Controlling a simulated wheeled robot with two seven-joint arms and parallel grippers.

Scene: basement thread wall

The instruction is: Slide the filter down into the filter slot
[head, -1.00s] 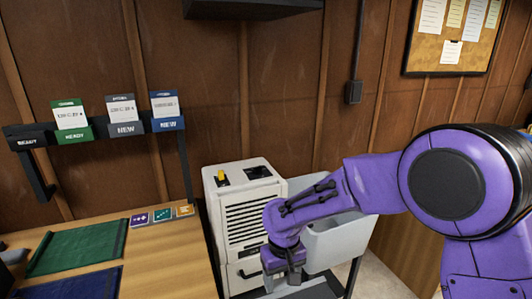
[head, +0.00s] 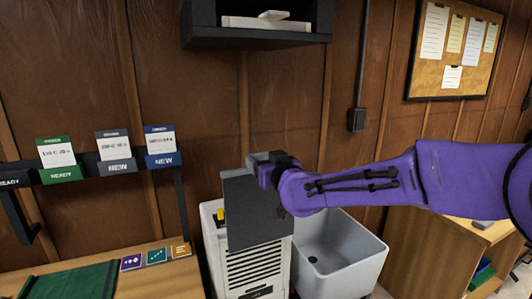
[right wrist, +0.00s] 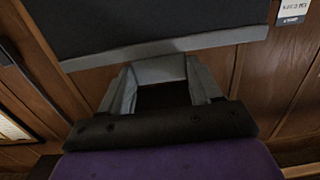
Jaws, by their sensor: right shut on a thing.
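My right gripper (head: 268,168) is shut on the top edge of the filter (head: 252,215), a flat dark grey panel with a lighter grey edge. The filter hangs nearly upright, slightly tilted in the picture, in front of or over the white machine (head: 262,275). In the right wrist view the filter (right wrist: 160,25) fills the top, with the grey fingers (right wrist: 158,75) at its light edge. The filter covers most of the machine's top, so the filter slot is hidden. I cannot tell whether the filter's lower edge touches the machine. My left gripper is out of view.
A yellow part (head: 220,214) stands on the machine's top left. A grey bin (head: 345,262) stands right of it. A dark shelf (head: 258,36) hangs above. The wooden bench (head: 165,280) with cards and a green mat (head: 75,282) is at left.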

